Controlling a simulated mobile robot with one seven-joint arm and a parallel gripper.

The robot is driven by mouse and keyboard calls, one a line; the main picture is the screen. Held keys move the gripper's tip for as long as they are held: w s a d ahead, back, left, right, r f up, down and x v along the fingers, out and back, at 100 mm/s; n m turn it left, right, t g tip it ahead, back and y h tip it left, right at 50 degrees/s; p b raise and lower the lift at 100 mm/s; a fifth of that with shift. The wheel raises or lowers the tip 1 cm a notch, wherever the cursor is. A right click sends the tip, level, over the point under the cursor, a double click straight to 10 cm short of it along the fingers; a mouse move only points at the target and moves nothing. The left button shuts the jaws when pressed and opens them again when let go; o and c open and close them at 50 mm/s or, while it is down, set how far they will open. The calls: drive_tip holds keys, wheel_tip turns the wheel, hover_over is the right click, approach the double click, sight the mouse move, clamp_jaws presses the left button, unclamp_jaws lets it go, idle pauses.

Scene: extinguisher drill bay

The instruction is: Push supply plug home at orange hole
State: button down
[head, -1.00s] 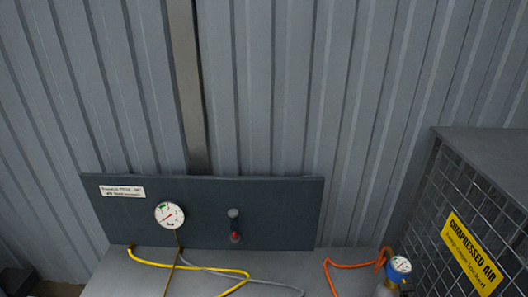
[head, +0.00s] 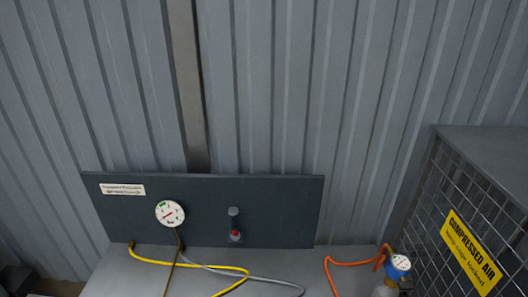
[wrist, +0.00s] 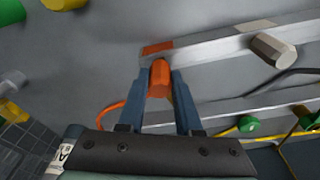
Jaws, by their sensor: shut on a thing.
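In the wrist view my gripper (wrist: 160,95) has its two blue-grey fingers closed on the sides of an orange plug (wrist: 159,79). The plug points away from me, toward a light grey rail (wrist: 212,46). An orange patch (wrist: 157,48) marks the rail directly beyond the plug's tip. The plug's end overlaps the rail's edge in the picture. The orange hole itself is hidden, and I cannot tell how deep the plug sits. An orange hose (wrist: 112,115) shows at the left of the fingers. My gripper is not in the head view.
A beige hexagonal piece (wrist: 273,48) stands right of the plug; a green fitting (wrist: 248,124) lies lower right. The head view shows a dark panel (head: 285,205) with a gauge (head: 170,213) and red knob (head: 235,233), yellow hose (head: 160,264) and a mesh cage (head: 440,190).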

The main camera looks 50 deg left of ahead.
drive_tip(key=shift+f+b, duration=0.35)
drive_tip(key=shift+f, duration=0.2)
drive_tip(key=c, duration=0.5)
unclamp_jaws()
drive_tip(key=shift+r, duration=0.1)
drive_tip(key=r, duration=0.4)
drive_tip(key=s+r, duration=0.1)
drive_tip(key=r, duration=0.3)
drive_tip(key=d+r, duration=0.1)
drive_tip(key=r, duration=0.3)
drive_tip(key=shift+s+r, duration=0.3)
drive_tip(key=shift+r, duration=0.05)
drive_tip(key=shift+w+a, duration=0.1)
